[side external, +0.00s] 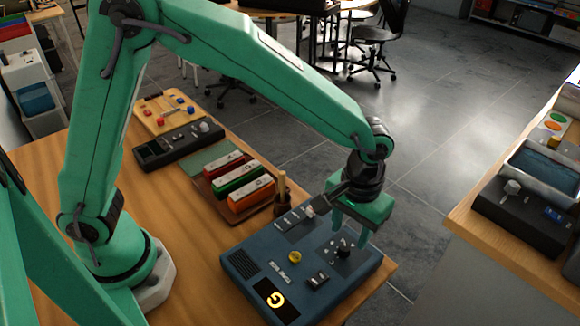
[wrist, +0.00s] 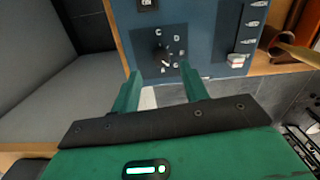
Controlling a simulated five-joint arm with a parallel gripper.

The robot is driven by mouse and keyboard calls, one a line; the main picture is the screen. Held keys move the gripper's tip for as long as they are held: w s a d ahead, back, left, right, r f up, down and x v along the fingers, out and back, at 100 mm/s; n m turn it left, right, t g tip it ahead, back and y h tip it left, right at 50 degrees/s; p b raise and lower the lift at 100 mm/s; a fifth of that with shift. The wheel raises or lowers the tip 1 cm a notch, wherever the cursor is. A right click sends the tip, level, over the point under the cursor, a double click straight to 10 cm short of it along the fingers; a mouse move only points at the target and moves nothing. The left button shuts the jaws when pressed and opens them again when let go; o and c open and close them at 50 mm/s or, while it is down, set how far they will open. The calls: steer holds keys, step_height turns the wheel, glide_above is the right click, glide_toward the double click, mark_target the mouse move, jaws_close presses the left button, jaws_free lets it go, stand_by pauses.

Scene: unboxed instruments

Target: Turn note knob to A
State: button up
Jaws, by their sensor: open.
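The note knob (side external: 343,246) is a small black knob on the top of a dark blue instrument box (side external: 240,265). A display (side external: 270,297) on the box shows a yellow G. In the wrist view the knob (wrist: 162,57) sits on a dark square with letters around it; C and D are readable, the lower letters are blurred. Its pointer appears to aim toward the lower right. My gripper (side external: 350,232) is above the box's far right part, close to the knob. In the wrist view my gripper's fingers (wrist: 160,72) are apart, with the knob just beyond their tips and nothing between them.
The box also carries a yellow button (side external: 295,257), a rocker switch (side external: 318,279) and a slider (wrist: 234,58). Coloured bars (side external: 240,180) and a black device (side external: 178,144) lie behind it on the wooden table (side external: 195,235). The floor drops away at the table's right edge.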

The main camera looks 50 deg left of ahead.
mark_target(346, 247)
steer(key=shift+a+f, duration=0.1)
steer(key=shift+f, duration=2.2)
jaws_close()
